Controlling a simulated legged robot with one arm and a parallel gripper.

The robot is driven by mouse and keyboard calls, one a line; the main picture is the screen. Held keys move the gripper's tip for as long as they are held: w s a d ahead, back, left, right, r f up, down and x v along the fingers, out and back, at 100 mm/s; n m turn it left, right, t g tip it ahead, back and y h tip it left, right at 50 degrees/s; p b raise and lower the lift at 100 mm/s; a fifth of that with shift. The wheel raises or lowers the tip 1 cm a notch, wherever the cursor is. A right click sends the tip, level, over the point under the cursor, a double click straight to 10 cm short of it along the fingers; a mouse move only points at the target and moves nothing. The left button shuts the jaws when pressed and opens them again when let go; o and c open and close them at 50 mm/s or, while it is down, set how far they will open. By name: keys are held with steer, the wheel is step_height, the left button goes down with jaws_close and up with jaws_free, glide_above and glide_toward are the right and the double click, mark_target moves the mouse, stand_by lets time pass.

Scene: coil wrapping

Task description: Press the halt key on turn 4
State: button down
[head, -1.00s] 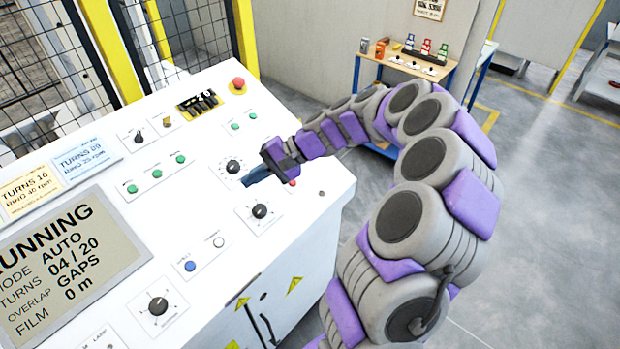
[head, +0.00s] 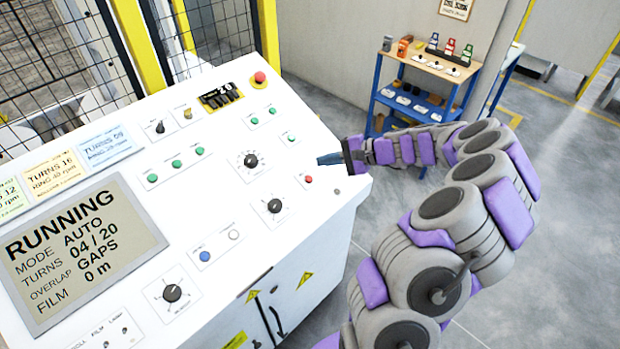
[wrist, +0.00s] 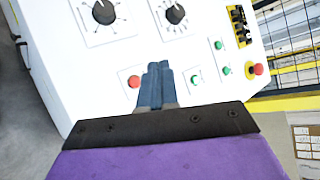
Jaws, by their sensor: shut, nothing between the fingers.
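The control panel (head: 115,170) is a white slanted desk. Its display (head: 75,245) reads RUNNING, mode AUTO, turns 04 / 20, overlap GAPS, film 0 m. A small red key (head: 308,179) sits near the panel's right edge; its label is too small to read. It also shows in the wrist view (wrist: 134,81), just left of the fingertips. My gripper (head: 322,160) is shut and empty, above the panel's right edge, slightly beyond the red key. In the wrist view my blue fingers (wrist: 158,72) are together, with a green key (wrist: 195,79) to their right. I see no contact.
A red mushroom button (head: 260,77) on a yellow base stands at the panel's far corner. Black dials (head: 274,205) and green buttons (head: 176,164) are spread over the panel. A yellow-framed mesh fence (head: 215,35) stands behind. A blue shelf cart (head: 425,85) stands beyond my arm.

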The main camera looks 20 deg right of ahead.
steer(key=shift+w+a+f+b, duration=0.2)
steer(key=shift+w+f+b, duration=0.45)
steer(key=shift+f, duration=0.7)
steer(key=shift+w+a+f+b, duration=0.2)
steer(key=shift+w+f+b, duration=0.45)
steer(key=shift+f, duration=0.65)
steer(key=shift+w+a+f+b, duration=0.2)
steer(key=shift+w+f+b, duration=0.2)
steer(key=shift+f+b, duration=0.75)
steer(key=shift+f, duration=0.3)
steer(key=shift+w+a+f, duration=0.1)
steer(key=shift+f, duration=0.1)
steer(key=shift+w+a+f, duration=0.1)
steer(key=shift+w+f, duration=0.05)
steer(key=shift+f, duration=0.2)
steer(key=shift+s+r+p, duration=0.3)
steer(key=shift+r, duration=0.45)
steer(key=r+p, duration=0.1)
steer(key=s+r, duration=0.1)
steer(key=r, duration=0.1)
steer(key=s+d+r+p, duration=0.1)
steer(key=shift+r+p, duration=0.25)
steer(key=shift+p, duration=0.1)
